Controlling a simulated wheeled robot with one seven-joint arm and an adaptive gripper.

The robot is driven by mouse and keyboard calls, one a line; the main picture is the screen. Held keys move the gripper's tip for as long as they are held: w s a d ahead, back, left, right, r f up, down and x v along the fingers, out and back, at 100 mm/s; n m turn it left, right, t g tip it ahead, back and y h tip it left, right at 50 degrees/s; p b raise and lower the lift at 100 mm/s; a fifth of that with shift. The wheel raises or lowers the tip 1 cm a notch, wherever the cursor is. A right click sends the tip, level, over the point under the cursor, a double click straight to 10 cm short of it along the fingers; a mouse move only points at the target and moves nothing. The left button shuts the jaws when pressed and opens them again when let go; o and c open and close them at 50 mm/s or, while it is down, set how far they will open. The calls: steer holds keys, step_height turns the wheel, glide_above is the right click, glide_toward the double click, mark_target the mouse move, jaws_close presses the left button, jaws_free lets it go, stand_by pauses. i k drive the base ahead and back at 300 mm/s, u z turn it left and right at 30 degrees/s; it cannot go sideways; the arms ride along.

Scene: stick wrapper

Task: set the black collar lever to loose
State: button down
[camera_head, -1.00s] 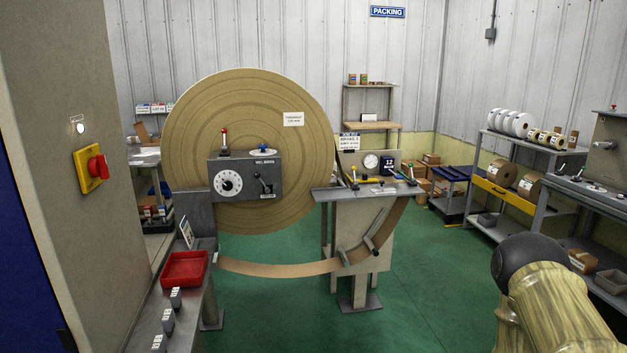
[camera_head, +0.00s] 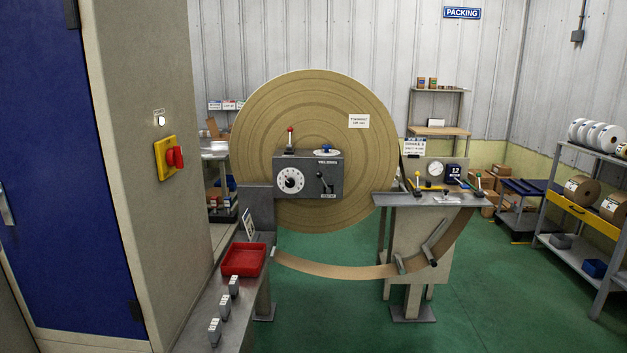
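A black lever (camera_head: 322,181) with a ball knob stands on the front of the grey control box (camera_head: 308,176), right of a white round dial (camera_head: 290,180). A small label sits below the lever; its text is too small to read, and I cannot tell which setting the lever is at. The box is mounted in front of the large brown paper roll (camera_head: 250,120). A red-knobbed lever (camera_head: 290,138) and a blue knob (camera_head: 326,151) stand on top of the box. My gripper is not in view.
A grey bench with a red tray (camera_head: 244,259) and several small grey blocks stands at front left. A paper strip (camera_head: 340,270) hangs low toward the right-hand stand (camera_head: 412,240). A cabinet with a red switch (camera_head: 175,157) is at left. Green floor is clear at front right.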

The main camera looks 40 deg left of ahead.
mark_target(319, 174)
steer(key=i, duration=1.45)
steer(key=u, duration=2.9)
